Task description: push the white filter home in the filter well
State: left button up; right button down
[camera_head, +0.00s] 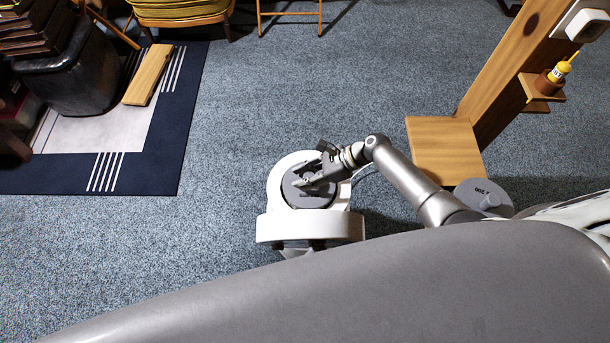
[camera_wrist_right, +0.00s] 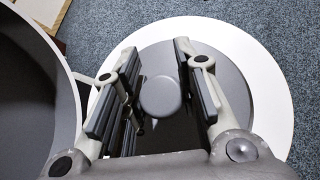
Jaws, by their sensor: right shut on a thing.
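A white round unit (camera_head: 275,190) stands on the carpet, with a dark grey round face inside its white rim. The rim also shows in the wrist view (camera_wrist_right: 272,85). My right gripper (camera_head: 305,187) reaches over this face from the right. In the wrist view its fingers (camera_wrist_right: 160,88) are on either side of a small grey round knob (camera_wrist_right: 160,97), which they appear to grip. I cannot pick out a separate white filter, nor tell how deep anything sits in the well. My left gripper is not in view.
A white drum-like part (camera_head: 310,228) is just in front of the unit. A grey round lid (camera_head: 484,195) lies to the right, near a wooden stand (camera_head: 440,150). A dark bin (camera_head: 75,75) and rug (camera_head: 150,150) are left. Carpet between is clear.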

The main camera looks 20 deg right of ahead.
jog(key=shift+f+b, duration=0.6)
jog(key=shift+f, duration=0.25)
jog(key=c, duration=1)
grip_release()
jog(key=shift+c, duration=0.2)
jog(key=shift+d, duration=0.1)
jog(key=v, duration=1.1)
jog(key=shift+d+r, duration=0.25)
jog(key=shift+r, duration=0.1)
